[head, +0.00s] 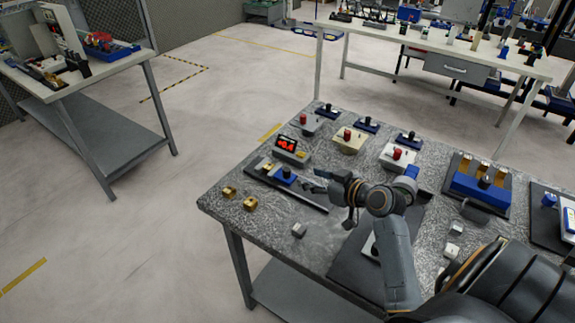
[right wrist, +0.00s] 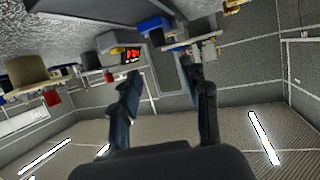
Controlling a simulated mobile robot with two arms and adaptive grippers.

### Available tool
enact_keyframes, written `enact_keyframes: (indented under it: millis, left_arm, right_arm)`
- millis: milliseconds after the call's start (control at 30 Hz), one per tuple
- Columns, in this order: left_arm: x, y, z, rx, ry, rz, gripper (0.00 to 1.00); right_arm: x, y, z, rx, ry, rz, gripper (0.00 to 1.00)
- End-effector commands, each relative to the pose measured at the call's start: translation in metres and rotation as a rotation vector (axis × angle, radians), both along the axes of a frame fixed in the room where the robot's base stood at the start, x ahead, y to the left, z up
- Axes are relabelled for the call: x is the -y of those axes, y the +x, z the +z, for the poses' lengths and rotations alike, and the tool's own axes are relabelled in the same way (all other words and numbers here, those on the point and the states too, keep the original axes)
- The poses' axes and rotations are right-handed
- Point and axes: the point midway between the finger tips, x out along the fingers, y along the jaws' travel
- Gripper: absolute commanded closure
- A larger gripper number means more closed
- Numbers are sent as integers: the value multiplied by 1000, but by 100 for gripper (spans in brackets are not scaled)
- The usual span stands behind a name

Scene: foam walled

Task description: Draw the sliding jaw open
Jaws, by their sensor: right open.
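The sliding jaw, a blue block with a black knob (head: 284,177), sits on a dark rail (head: 303,198) near the table's left edge. The blue block (right wrist: 154,24) also shows at the top of the right wrist view, which looks upside down. My right gripper (head: 311,181) is open and empty, just right of the jaw, its fingers pointing left towards it. In the right wrist view both fingers (right wrist: 163,72) are spread with a clear gap. I cannot tell its exact height above the rail. My left gripper is not in view.
A display with red digits (head: 287,143) stands behind the rail. Brass pieces (head: 250,204) and a small grey block (head: 299,230) lie in front. Boxes with red knobs (head: 349,140) stand behind my right arm. A blue fixture (head: 482,188) is to the right.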

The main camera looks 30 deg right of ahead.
Motion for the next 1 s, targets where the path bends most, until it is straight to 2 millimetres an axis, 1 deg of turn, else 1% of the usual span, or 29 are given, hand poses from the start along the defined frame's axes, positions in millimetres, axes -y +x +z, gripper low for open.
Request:
enact_keyframes:
  millis: [33,100,200,267,333,500,600,667,1000]
  left_arm:
    - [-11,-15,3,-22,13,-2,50]
    - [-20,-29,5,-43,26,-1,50]
    - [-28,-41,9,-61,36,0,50]
    - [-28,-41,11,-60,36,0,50]
    - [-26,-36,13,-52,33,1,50]
    - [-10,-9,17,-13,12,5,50]
    - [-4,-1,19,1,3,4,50]
    - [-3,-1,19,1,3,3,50]
    - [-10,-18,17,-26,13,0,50]
  right_arm:
    - [-3,11,-1,2,6,1,54]
    - [-4,25,-6,2,6,0,54]
    - [-7,45,-16,1,7,0,54]
    - [-9,57,-20,0,5,1,54]
    - [-10,70,-26,1,5,0,54]
    - [-13,92,-37,0,2,0,54]
    - [-14,100,-40,-1,2,0,54]
    - [-14,103,-42,-1,0,1,54]
    - [-15,105,-44,-1,0,1,54]
